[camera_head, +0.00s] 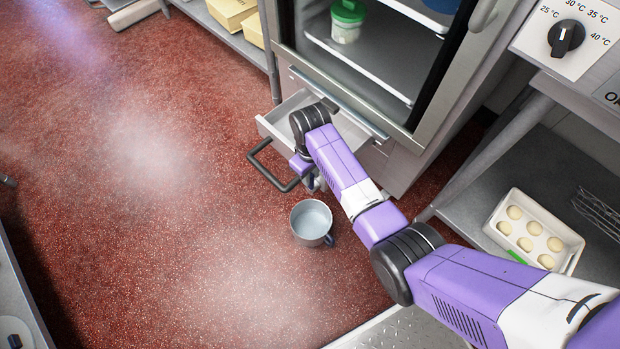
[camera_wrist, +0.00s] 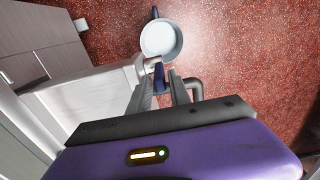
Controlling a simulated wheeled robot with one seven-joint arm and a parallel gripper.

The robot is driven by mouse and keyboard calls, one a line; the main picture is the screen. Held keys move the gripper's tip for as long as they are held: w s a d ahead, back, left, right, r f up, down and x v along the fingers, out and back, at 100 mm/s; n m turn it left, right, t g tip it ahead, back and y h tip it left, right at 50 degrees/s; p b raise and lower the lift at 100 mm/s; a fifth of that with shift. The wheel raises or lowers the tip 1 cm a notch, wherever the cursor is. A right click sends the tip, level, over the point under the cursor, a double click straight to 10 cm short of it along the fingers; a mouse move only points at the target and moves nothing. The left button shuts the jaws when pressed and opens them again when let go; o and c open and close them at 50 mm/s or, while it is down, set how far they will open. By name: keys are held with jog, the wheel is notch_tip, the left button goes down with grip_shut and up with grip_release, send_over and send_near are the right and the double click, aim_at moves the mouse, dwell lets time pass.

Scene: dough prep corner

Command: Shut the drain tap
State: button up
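The drain tap (camera_wrist: 152,62) shows in the wrist view as a pale grey fitting with a dark blue lever (camera_wrist: 159,78). My gripper (camera_wrist: 164,80) points at it, with the lever between its two grey fingers. The fingers are apart; I cannot tell whether either touches the lever. In the head view my gripper (camera_head: 316,184) is low in front of the cabinet, partly hidden by my arm, and the tap cannot be made out there. A grey pot (camera_head: 311,221) with a handle stands on the floor just below; the wrist view shows it beyond the tap (camera_wrist: 161,40).
A dark bar handle (camera_head: 262,166) juts out beside my gripper. A shelf with a tray of dough balls (camera_head: 502,227) is at right. The red floor at left is clear.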

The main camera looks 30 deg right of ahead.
jog(key=shift+f, duration=1.1)
grip_shut()
dwell(0.7)
